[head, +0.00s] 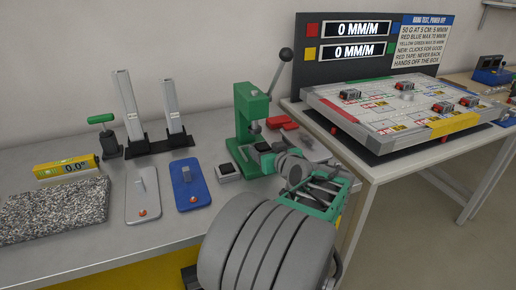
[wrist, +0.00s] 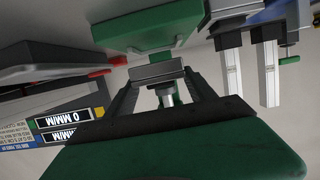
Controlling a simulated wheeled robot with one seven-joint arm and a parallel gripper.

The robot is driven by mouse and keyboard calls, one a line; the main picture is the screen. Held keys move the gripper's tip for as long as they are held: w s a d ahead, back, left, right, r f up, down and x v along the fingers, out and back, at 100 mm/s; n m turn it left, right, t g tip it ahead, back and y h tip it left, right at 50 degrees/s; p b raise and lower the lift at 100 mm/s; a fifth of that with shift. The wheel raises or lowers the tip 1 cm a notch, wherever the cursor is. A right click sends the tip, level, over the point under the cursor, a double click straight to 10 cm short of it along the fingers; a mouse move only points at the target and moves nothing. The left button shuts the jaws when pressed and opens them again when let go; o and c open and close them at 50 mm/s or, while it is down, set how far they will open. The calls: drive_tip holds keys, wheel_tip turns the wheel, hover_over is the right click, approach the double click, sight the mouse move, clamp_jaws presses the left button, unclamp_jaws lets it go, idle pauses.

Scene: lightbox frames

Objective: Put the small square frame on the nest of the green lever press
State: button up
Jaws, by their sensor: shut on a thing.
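The green lever press (head: 250,115) stands at the back right of the bench, its lever with a dark ball knob raised. My gripper (head: 268,149) reaches in at the front right of the press, near its base. In the wrist view, which is upside down, the dark fingers of my gripper (wrist: 158,82) are shut on a small grey piece, seemingly the square frame (wrist: 158,69). Green press parts (wrist: 150,30) fill the view just beyond it. The nest is not clear, and I cannot tell whether the frame touches it.
A small black block with a pale top (head: 228,172) sits left of the press base. Red pieces (head: 282,121) lie behind my gripper.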

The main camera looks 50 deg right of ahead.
drive_tip(key=w+d, duration=0.1)
drive_tip(key=w, duration=0.1)
drive_tip(key=w+d, duration=0.2)
drive_tip(key=w, duration=0.1)
drive_tip(key=shift+w+d, duration=0.2)
drive_tip(key=shift+w, duration=0.15)
drive_tip(key=shift+f, duration=1.7)
drive_tip(key=shift+f, duration=0.1)
drive_tip(key=shift+f, duration=0.15)
drive_tip(key=o, duration=1.5)
drive_tip(key=shift+r, duration=0.35)
drive_tip(key=v, duration=1.2)
drive_tip(key=shift+f, duration=0.1)
